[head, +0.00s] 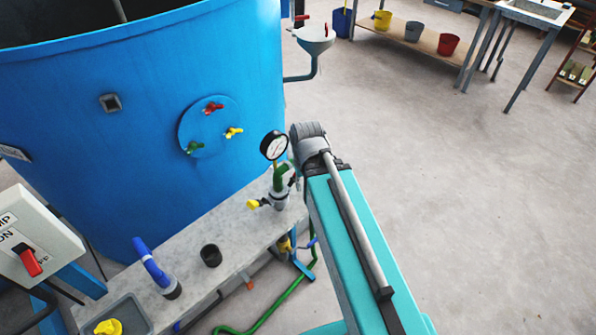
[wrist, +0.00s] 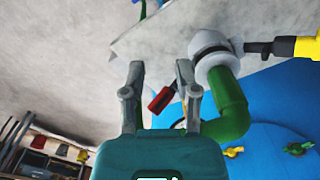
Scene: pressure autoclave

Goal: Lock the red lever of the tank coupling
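The tank coupling is a grey collar (wrist: 211,52) on a green pipe (wrist: 231,100) in the wrist view. The red lever (wrist: 160,98) has a dark stem running toward the collar, behind the right finger in the picture. In the head view the green pipe (head: 279,178) stands below a dial gauge (head: 274,146); my arm hides my gripper, and the red lever is not clear there.
A yellow-handled valve (wrist: 294,47) is on the collar's other side. The blue tank (head: 140,120) rises behind the grey bench (head: 205,235). Open floor (head: 470,190) lies right of my arm.

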